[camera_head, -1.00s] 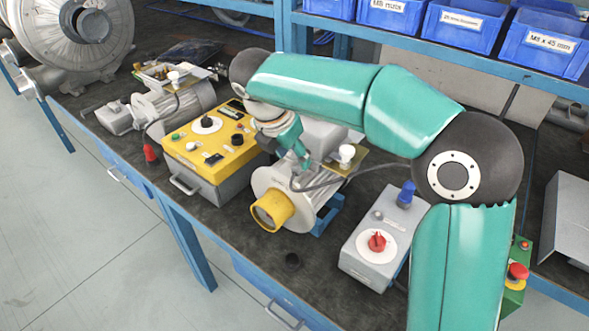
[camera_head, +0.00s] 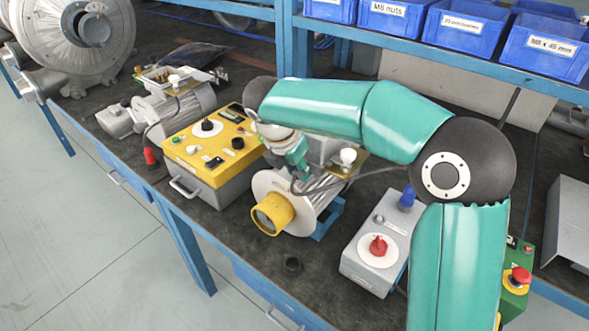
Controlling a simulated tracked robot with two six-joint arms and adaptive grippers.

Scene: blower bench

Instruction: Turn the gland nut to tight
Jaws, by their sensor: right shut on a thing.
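My right gripper (camera_head: 298,171) is at the end of the teal arm that comes in from the right. Its fingers reach down beside the terminal box (camera_head: 329,149) of the middle motor (camera_head: 285,190), which has a yellow end (camera_head: 271,214). The fingers are shut at the spot where a grey cable (camera_head: 340,182) leaves the box. The gland nut there is hidden by the fingers and wrist, so its tightness cannot be read. My left gripper is not in view.
A yellow-topped control box (camera_head: 212,146) stands close left of the motor. A grey box with a red knob (camera_head: 378,245) stands to the right. A small black ring (camera_head: 293,266) lies in front. Blue bins (camera_head: 462,25) line the shelf above.

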